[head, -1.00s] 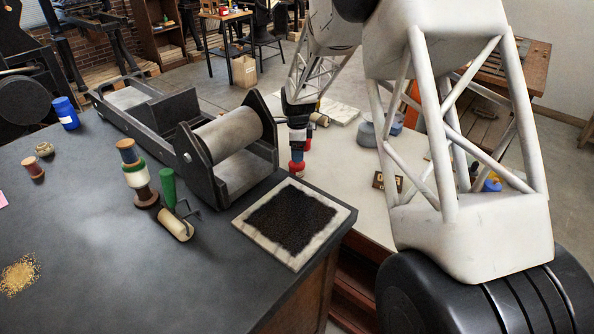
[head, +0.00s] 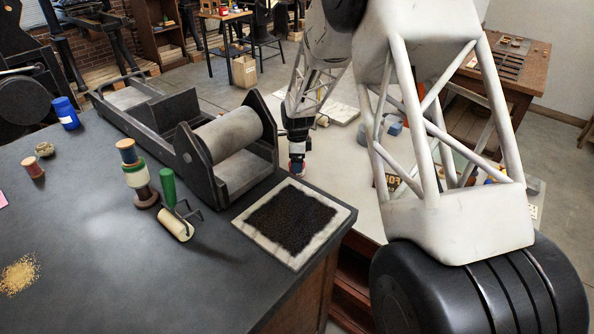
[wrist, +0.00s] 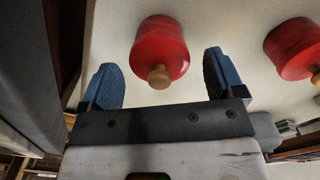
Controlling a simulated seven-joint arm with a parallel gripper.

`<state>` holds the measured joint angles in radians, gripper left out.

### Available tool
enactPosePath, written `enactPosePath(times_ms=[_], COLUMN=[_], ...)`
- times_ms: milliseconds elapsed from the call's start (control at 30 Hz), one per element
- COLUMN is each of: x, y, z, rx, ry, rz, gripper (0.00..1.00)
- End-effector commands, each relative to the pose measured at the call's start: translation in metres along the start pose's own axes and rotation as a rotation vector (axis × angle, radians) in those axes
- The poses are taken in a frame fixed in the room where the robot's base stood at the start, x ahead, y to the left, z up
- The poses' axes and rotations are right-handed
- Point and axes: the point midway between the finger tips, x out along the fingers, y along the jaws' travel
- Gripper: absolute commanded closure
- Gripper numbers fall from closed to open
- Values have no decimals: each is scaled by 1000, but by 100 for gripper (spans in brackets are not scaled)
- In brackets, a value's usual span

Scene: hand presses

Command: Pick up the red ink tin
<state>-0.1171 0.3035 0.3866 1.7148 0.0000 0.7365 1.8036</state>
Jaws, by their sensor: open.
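A red tin (wrist: 160,45) with a small wooden knob shows in the wrist view, centred between and just beyond my gripper's fingertips. A second red tin-like thing (wrist: 290,48) with a knob stands to its right, outside the fingers, cut off by the frame edge. My gripper (wrist: 166,78) is open, with blue-padded fingers apart and nothing held between them. In the head view my gripper (head: 297,160) is low over the pale bench, and only a sliver of red shows at its tip. The rest of the tins is hidden there.
In the head view a dark roller press (head: 230,140) stands left of my gripper. An inked slab (head: 292,222) lies on the dark table's near right corner. Spools (head: 135,175) and a hand roller (head: 176,222) stand further left. My arm hides much of the pale bench.

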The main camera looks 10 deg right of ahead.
Motion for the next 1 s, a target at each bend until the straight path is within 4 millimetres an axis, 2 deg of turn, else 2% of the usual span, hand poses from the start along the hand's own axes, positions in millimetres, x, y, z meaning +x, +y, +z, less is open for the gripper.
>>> enactPosePath(times_ms=[100,300,867,1000], x=[15,28,28,28], y=[0,0,0,0], z=[0,0,0,0], rx=[0,0,0,0], ry=[0,0,0,0], rz=[2,1,0,0], gripper=[12,12,12,34])
